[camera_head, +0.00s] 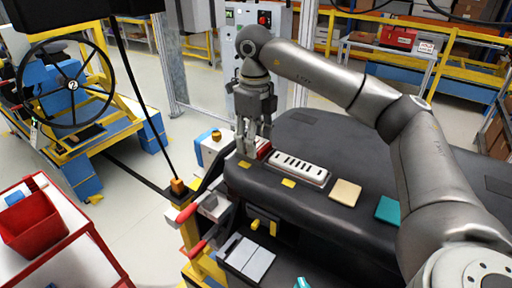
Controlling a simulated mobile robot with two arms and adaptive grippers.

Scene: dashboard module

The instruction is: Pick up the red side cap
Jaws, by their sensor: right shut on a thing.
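The red side cap (263,147) shows as a small red piece at the left end of the dark dashboard module (345,150). My right gripper (252,148) points down at it from above. Its fingers are shut on the cap and cover part of it. I cannot tell whether the cap still touches the dashboard. My left gripper is not in view.
A pale slotted panel (299,169), a beige square (345,193) and a teal square (388,209) lie on the dashboard. A red bin (32,222) stands on a cart at the left. A black steering wheel (66,86) is behind it.

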